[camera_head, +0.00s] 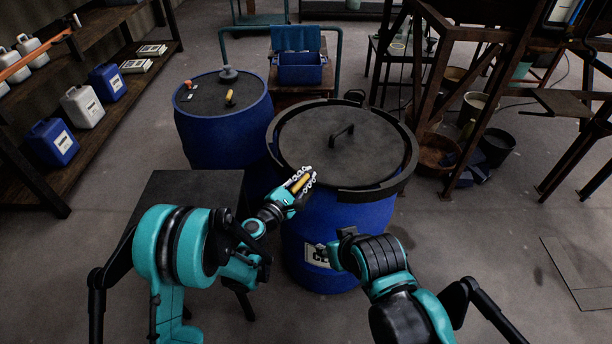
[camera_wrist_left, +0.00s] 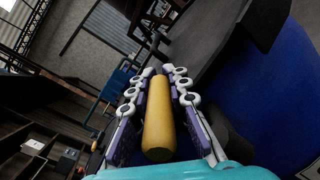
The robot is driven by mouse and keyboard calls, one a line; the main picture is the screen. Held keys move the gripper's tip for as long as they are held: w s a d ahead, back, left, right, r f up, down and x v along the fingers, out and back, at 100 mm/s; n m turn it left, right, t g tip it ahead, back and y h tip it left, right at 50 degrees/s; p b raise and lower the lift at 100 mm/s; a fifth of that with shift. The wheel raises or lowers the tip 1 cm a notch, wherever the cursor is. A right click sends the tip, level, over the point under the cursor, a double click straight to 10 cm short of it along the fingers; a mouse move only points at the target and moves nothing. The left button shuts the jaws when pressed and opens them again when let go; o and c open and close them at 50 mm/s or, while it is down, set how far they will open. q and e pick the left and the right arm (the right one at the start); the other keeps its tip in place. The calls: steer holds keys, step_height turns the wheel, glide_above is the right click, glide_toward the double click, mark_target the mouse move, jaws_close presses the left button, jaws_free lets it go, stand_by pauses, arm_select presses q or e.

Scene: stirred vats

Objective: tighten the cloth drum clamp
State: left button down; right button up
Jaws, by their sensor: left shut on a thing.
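The cloth drum is a blue drum (camera_head: 345,240) with a partly hidden white label on its front. A dark lid (camera_head: 320,150) with a bar handle covers it, and a dark clamp ring (camera_head: 392,183) runs around the rim. My left gripper (camera_head: 301,180) is at the drum's front left rim, shut on a yellow cylindrical grip. The yellow grip (camera_wrist_left: 158,125) lies lengthwise between the fingers in the left wrist view. Whether it joins the ring is hidden. My right gripper (camera_head: 346,238) is in front of the drum, mostly behind its own arm; its fingers are unclear.
A second blue drum (camera_head: 225,135) with small items on its lid stands close at the left. A dark table (camera_head: 185,190) is at the front left. Shelves with jugs (camera_head: 80,105) line the left. A metal frame (camera_head: 445,90) with buckets stands at the right.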

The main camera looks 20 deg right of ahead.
mark_target(303, 184)
arm_select(q)
steer(key=m+g+h, duration=0.2)
steer(key=g, duration=0.1)
steer(key=m+g+h, duration=0.1)
steer(key=g, duration=0.1)
steer(key=shift+s+d+m, duration=0.25)
steer(key=shift+s+m, duration=0.05)
steer(key=shift+s, duration=0.1)
steer(key=shift+s+a+m+g+y, duration=0.1)
steer(key=shift+s+m+g+y, duration=0.45)
steer(key=shift+m+g, duration=1.95)
steer(key=shift+s+d+m+g+y, duration=0.2)
steer(key=shift+s+m+g, duration=0.95)
steer(key=shift+g, duration=2.3)
steer(key=shift+s+a+m+g+y, duration=0.25)
steer(key=shift+m+g+y, duration=0.2)
steer(key=shift+m+g, duration=2.2)
steer(key=shift+s+f+g, duration=0.1)
steer(key=shift+g, duration=0.5)
steer(key=c, duration=1.4)
jaws_free()
steer(key=shift+r, duration=0.2)
step_height(303, 184, up, 10)
steer(key=shift+f, duration=0.15)
